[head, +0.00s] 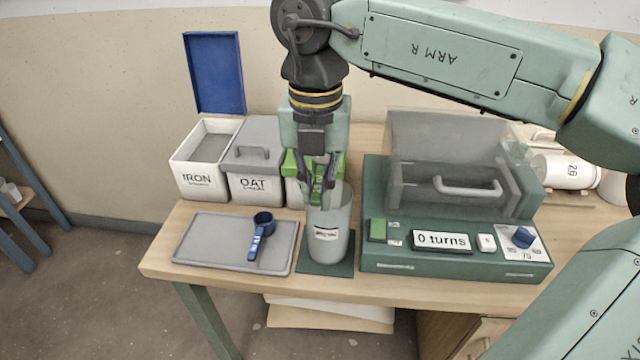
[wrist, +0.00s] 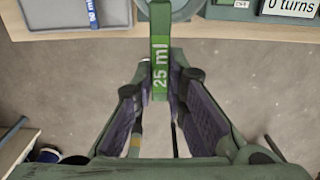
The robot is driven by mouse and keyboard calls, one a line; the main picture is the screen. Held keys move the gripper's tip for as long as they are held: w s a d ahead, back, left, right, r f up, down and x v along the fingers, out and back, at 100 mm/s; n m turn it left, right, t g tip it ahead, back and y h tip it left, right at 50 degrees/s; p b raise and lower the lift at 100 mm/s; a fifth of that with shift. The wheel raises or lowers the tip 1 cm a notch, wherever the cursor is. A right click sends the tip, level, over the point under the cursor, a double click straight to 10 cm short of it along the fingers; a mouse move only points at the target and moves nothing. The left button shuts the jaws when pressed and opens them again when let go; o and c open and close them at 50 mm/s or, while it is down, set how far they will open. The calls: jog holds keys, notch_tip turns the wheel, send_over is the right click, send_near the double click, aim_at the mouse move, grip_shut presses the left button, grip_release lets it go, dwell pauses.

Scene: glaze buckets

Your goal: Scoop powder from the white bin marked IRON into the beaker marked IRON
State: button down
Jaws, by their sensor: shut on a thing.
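The white bin marked IRON (head: 200,181) stands open at the back left, with grey powder (head: 209,147) inside. A pale grey beaker (head: 330,247) stands upright on a dark green mat; its small label is too small to read. My gripper (head: 318,197) points down just above and behind the beaker's rim. It is shut on the green handle of a scoop (wrist: 160,65), marked 25 ml in the wrist view. The scoop's bowl and its contents cannot be made out; the beaker's inside is mostly hidden.
A blue 50 ml scoop (head: 262,232) lies on a grey tray (head: 205,252) at the left. A green machine reading 0 turns (head: 455,258) stands right of the beaker.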

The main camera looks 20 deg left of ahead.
jog(key=shift+f+b, duration=0.95)
jog(key=shift+f, duration=0.7)
jog(key=g+y+b, duration=0.1)
jog(key=y+b, duration=0.1)
jog(key=y, duration=0.1)
jog(key=g+y+b, duration=0.1)
jog(key=y+b, duration=0.2)
jog(key=y, duration=0.1)
jog(key=d+g+y+b, duration=0.1)
jog(key=y+b, duration=0.1)
jog(key=y, duration=0.1)
jog(key=shift+w, duration=0.15)
jog(key=shift+d+y+b, duration=0.15)
jog(key=shift+y+b, duration=0.65)
jog(key=shift+b, duration=0.1)
jog(key=g+y+b, duration=0.1)
jog(key=y+b, duration=0.1)
jog(key=b, duration=0.1)
jog(key=shift+w+d, duration=0.1)
jog(key=shift+d, duration=0.1)
jog(key=shift+r+y+b, duration=0.15)
jog(key=shift+y+b, duration=0.35)
jog(key=shift+b, duration=0.2)
jog(key=shift+d+r, duration=0.1)
